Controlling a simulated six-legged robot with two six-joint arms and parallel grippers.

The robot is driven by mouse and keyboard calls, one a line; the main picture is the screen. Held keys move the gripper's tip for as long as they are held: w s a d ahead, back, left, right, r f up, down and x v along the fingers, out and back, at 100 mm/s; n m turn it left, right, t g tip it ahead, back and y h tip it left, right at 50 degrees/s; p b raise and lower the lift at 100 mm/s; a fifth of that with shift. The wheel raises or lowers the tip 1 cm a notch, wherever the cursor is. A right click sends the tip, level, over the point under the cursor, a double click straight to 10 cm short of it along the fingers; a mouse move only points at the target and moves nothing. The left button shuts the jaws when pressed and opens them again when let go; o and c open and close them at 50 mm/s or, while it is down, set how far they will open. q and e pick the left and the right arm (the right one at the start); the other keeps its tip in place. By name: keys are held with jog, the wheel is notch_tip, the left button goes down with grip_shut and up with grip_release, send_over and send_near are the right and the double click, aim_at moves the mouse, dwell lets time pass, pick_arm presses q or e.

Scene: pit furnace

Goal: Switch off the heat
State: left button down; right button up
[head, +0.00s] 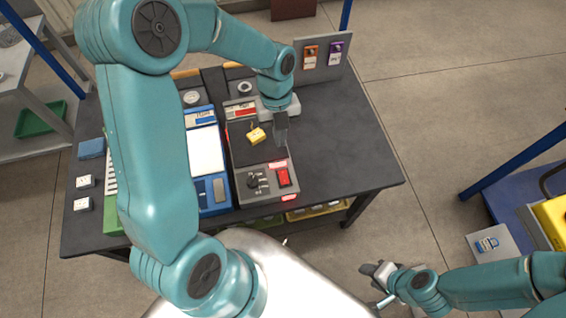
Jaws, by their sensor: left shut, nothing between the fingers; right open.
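A grey heating unit with a dark top plate (238,150) stands on the table. Its front panel has a black knob (254,181) and a bright red switch (283,176) to the right of the knob. A small yellow piece (257,135) is on or over the plate. My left gripper (281,143) is shut and empty, pointing down over the plate's right side, behind the red switch in the picture. It looks apart from the switch, though its height is hard to tell. My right gripper (371,285) is open and empty, low at the bottom, off the table's front.
A blue unit with a white top (206,152) stands left of the heater, partly hidden by my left arm. A grey board (323,58) with orange and purple tags stands at the back. The table's right side (345,140) is clear. A blue-framed stand (505,210) is at far right.

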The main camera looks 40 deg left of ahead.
pick_arm(q)
send_over(282, 172)
jog(key=x, duration=0.6)
jog(key=w+a+x, duration=0.1)
jog(key=x, duration=0.2)
jog(key=shift+f+p, duration=0.35)
jog(key=shift+f, duration=0.1)
jog(key=f, duration=0.3)
jog(key=shift+w+a+f, duration=0.15)
jog(key=shift+a+f, duration=0.15)
jog(key=shift+a, duration=0.05)
jog(key=shift+d+f, duration=0.1)
jog(key=shift+w+f+b, duration=0.1)
jog(key=shift+f+b, duration=0.25)
jog(key=shift+f, duration=0.2)
jog(key=shift+w+a+r, duration=0.1)
jog(key=shift+w+a, duration=0.05)
jog(key=shift+a, duration=0.1)
jog(key=shift+s+d+r, duration=0.3)
jog(key=shift+s+d, duration=0.2)
jog(key=shift+d, duration=0.1)
